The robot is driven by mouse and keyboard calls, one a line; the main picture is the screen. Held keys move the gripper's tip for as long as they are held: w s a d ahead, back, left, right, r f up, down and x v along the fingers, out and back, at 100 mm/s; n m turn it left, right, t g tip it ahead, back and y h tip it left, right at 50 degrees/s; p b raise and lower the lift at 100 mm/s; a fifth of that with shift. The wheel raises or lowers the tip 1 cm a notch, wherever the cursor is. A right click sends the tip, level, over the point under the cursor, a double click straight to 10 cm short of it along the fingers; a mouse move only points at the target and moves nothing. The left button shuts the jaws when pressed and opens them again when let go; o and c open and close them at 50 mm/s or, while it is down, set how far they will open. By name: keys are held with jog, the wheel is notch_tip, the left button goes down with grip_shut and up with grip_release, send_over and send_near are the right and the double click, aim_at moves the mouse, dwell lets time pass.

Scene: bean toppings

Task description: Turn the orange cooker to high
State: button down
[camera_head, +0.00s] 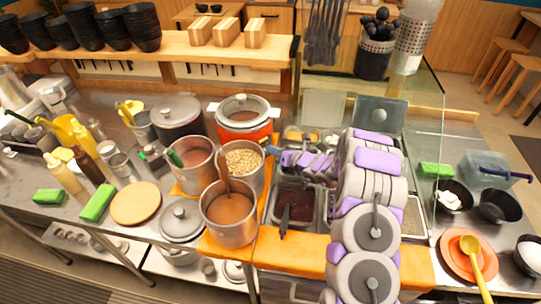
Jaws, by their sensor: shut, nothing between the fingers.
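The orange cooker (245,134) stands at the back of the counter, left of my arm. It has an orange body, a white rim and a lid with a dark centre. Its front is partly hidden behind the pots before it, and its control cannot be made out. My gripper (281,154), grey and purple, is to the right of and in front of the cooker, near its lower right side. It is shut and empty. At this size I cannot tell whether it touches anything.
A pot of beans (243,160) and a pot of brown liquid (229,213) with a ladle stand in front of the cooker. A dark lidded pot (177,117) is to its left. Topping bins (297,205) lie beneath my arm. A glass screen (440,130) rises at the right.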

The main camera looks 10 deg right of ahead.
jog(key=shift+w+a+r, duration=0.1)
jog(key=shift+a+r, duration=0.15)
jog(key=shift+a, duration=0.05)
jog(key=shift+w+d+p, duration=0.2)
jog(key=shift+d+p, duration=0.3)
jog(key=shift+p, duration=0.25)
